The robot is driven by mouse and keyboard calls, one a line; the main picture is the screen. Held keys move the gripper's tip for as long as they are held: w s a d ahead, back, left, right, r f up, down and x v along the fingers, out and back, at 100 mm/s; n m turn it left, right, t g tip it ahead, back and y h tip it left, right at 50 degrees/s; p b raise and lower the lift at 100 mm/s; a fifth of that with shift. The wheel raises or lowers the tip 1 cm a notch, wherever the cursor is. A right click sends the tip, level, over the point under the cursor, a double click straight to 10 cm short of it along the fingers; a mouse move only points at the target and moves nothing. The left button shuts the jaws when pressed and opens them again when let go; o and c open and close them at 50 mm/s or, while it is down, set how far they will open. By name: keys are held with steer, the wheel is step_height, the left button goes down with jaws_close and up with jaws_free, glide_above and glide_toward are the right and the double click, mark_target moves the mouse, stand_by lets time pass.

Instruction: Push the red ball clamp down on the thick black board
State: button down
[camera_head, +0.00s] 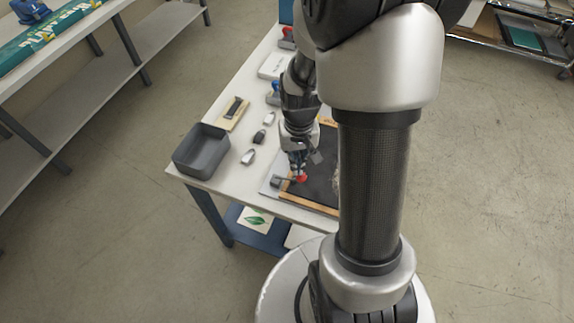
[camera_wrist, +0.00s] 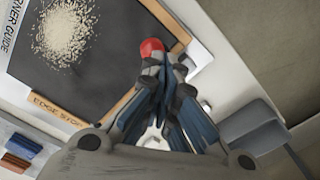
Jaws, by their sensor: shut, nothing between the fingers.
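The red ball (camera_wrist: 151,47) of the clamp shows at the tips of my gripper (camera_wrist: 165,62) in the wrist view. It also shows in the head view (camera_head: 300,177), just below my gripper (camera_head: 297,166). My gripper is shut, with its fingertips at or very near the ball; I cannot tell if they touch. The clamp's body is mostly hidden by the fingers. The black board (camera_wrist: 105,45) lies beside the ball, edged by wooden strips. A pile of pale grains (camera_wrist: 67,32) lies on it. In the head view the board (camera_head: 323,185) is partly hidden by my arm.
A grey bin (camera_head: 201,150) stands at the table's left corner and also shows in the wrist view (camera_wrist: 255,128). Several small items, including a tan block (camera_head: 233,113), lie on the white table (camera_head: 225,182). A lower shelf (camera_head: 262,236) sits underneath.

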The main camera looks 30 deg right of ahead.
steer(key=shift+s+d+r+p, duration=0.1)
steer(key=shift+s+r+p, duration=0.1)
steer(key=shift+r+p, duration=1.85)
steer(key=shift+r, duration=0.75)
